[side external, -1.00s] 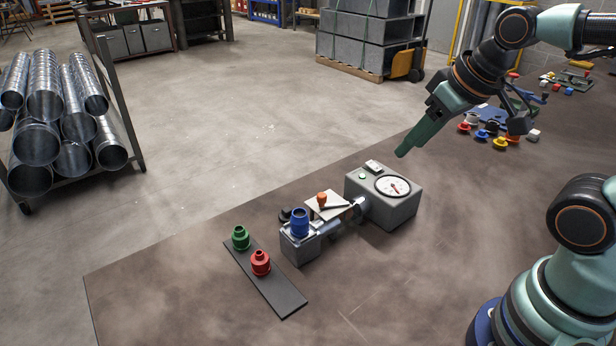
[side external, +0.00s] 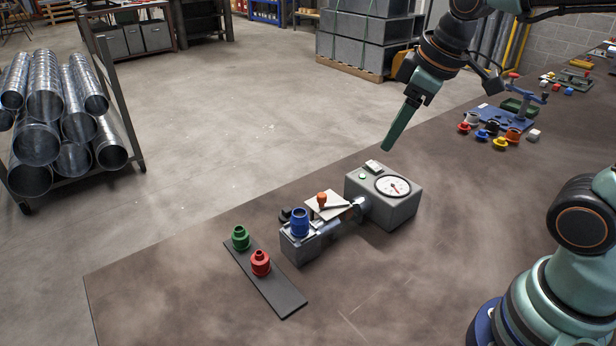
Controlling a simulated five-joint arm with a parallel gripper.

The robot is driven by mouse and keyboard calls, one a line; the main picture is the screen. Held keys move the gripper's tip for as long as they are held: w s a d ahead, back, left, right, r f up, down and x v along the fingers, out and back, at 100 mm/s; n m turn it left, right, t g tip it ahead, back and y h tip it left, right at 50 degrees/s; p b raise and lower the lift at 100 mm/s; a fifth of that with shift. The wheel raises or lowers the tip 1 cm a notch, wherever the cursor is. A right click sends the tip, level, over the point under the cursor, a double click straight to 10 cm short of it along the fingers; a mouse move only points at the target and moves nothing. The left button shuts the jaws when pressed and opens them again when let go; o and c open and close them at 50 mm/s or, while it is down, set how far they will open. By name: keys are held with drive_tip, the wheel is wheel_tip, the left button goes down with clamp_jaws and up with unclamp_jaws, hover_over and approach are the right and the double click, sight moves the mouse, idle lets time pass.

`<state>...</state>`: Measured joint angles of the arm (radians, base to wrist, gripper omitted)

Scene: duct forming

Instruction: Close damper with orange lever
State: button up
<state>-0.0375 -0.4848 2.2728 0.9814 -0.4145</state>
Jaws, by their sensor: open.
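The damper's orange lever knob (side external: 322,199) stands on a light square plate (side external: 325,208) at the middle of the duct fixture. A thin dark lever arm (side external: 336,207) runs right from the knob across the plate. A blue fitting (side external: 299,222) sits on the grey block at the fixture's left end. A grey box with a round dial gauge (side external: 393,186) forms the right end. My gripper (side external: 388,147) is above and behind the gauge box, up and right of the lever, pointing down. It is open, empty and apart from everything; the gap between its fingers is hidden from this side.
A green fitting (side external: 240,238) and a red fitting (side external: 261,263) stand on a dark strip (side external: 284,301) at the front left. Several coloured fittings (side external: 492,130) and a blue stand (side external: 515,112) are at the back right. The tabletop (side external: 370,290) in front is clear.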

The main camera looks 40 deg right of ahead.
drive_tip(key=w+a+f+n+g, duration=0.2)
drive_tip(key=w+a+n, duration=0.1)
drive_tip(key=w+n, duration=0.5)
drive_tip(key=n+g, duration=0.2)
drive_tip(key=n, duration=0.6)
approach(322, 195)
wheel_tip(322, 195, down, 9)
drive_tip(key=shift+w+a+r, duration=0.1)
drive_tip(key=shift+r, duration=0.05)
clamp_jaws()
